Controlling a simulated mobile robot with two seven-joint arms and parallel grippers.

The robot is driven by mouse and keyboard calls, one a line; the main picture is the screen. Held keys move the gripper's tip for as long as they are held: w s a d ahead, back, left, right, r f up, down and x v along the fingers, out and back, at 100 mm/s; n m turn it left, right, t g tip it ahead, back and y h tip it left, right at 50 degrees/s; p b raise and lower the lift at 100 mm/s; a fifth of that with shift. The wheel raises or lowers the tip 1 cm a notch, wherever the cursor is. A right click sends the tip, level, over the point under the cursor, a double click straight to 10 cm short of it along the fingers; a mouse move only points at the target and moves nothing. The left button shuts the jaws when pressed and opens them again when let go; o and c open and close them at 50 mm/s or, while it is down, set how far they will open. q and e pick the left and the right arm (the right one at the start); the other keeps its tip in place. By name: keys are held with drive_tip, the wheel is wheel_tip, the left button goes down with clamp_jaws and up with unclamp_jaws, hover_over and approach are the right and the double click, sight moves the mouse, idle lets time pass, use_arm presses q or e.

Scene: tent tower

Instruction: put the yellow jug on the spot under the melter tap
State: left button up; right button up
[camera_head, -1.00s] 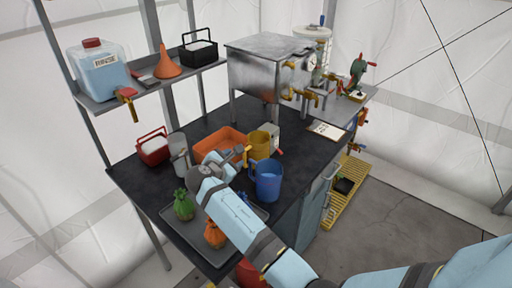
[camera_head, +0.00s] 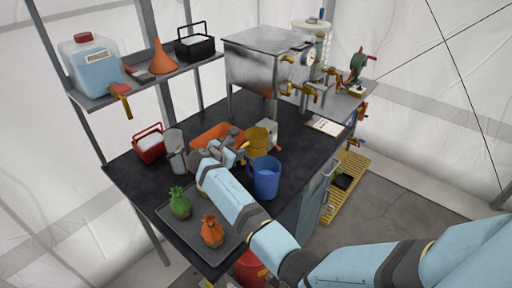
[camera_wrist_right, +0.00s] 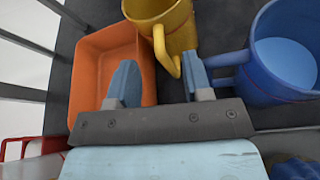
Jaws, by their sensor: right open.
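The yellow jug (camera_head: 257,142) stands on the dark bench top, behind the blue jug. It also shows at the top of the right wrist view (camera_wrist_right: 172,22), with its handle facing me. My right gripper (camera_head: 241,152) is low beside it on the handle side. In the right wrist view my right gripper (camera_wrist_right: 160,82) is open, its fingers on either side of the line to the handle. The handle appears just ahead of the fingertips; contact cannot be told. The metal melter (camera_head: 262,65) stands behind, with brass taps (camera_head: 303,92) on its right side. I cannot make out the spot under the tap. My left gripper is out of view.
The blue jug (camera_head: 264,178) stands close on the right of my gripper. An orange bin (camera_head: 210,136) is on the left, with a grey pitcher (camera_head: 174,150) and red caddy (camera_head: 149,144) beyond. A tray (camera_head: 203,250) with green and orange bundles lies in front.

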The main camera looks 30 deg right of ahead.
sight(243, 146)
drive_tip(key=x, duration=0.4)
drive_tip(key=shift+d+f, duration=0.1)
drive_tip(key=shift+d, duration=0.1)
clamp_jaws()
